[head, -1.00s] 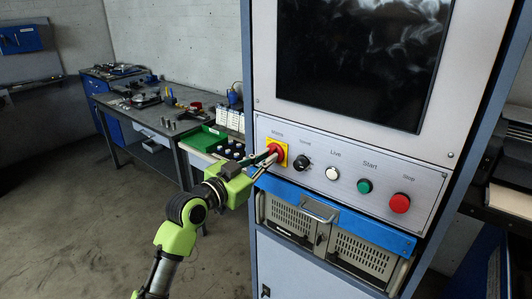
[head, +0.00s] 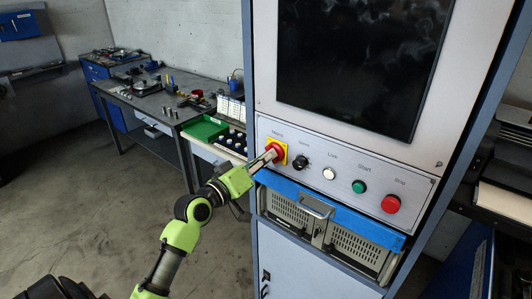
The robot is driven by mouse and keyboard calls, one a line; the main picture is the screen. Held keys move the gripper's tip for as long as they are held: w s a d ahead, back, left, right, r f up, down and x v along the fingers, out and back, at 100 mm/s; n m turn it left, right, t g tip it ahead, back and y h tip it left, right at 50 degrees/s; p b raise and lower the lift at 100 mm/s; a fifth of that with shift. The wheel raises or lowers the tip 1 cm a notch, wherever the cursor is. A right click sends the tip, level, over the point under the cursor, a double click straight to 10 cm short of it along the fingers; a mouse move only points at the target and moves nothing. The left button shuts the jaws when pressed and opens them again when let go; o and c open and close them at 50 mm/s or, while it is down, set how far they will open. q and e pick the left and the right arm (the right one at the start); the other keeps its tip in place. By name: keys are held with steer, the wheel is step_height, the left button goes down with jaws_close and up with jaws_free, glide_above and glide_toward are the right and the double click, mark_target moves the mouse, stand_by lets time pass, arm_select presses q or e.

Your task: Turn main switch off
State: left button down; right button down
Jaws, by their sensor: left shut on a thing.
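The main switch (head: 275,151) is a red knob on a yellow plate at the left end of the cabinet's control panel. My left gripper (head: 269,155) reaches it from the lower left and is shut on the red knob, its fingers partly covering it. The knob's exact turn angle is hard to read. My right gripper is not in view.
The panel (head: 345,186) also bears a black knob (head: 301,162), a white button (head: 329,174), a green button (head: 359,187) and a red stop button (head: 391,204). A dark screen (head: 362,60) is above. A workbench (head: 150,105) with parts and a green tray (head: 205,129) stands left.

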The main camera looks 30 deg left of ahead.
arm_select(q)
steer(key=shift+n, duration=0.7)
steer(key=shift+p, duration=0.3)
steer(key=c, duration=2.1)
jaws_free()
steer(key=shift+c, duration=0.2)
steer(key=s+a, duration=0.1)
steer(key=s, duration=1.1)
